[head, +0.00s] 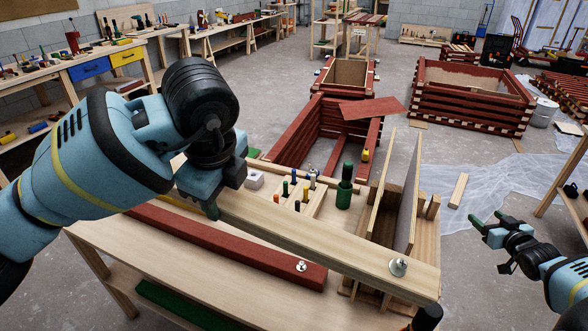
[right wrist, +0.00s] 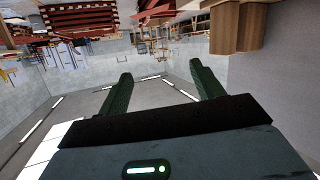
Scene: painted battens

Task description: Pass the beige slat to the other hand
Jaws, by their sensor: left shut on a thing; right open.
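The beige slat (head: 325,245) is a long, pale wooden batten. In the head view it slants over the workbench from my left gripper down to the lower right. My left gripper (head: 207,193) is shut on its left end. A silver screw-like piece (head: 398,267) shows at its right end. My right gripper (head: 488,222) is open and empty, to the right of the slat's free end and well apart from it. In the right wrist view its two dark green fingers (right wrist: 162,88) are spread with nothing between them; the slat cannot be made out there.
Red crates (head: 470,95) stand on the floor beyond.

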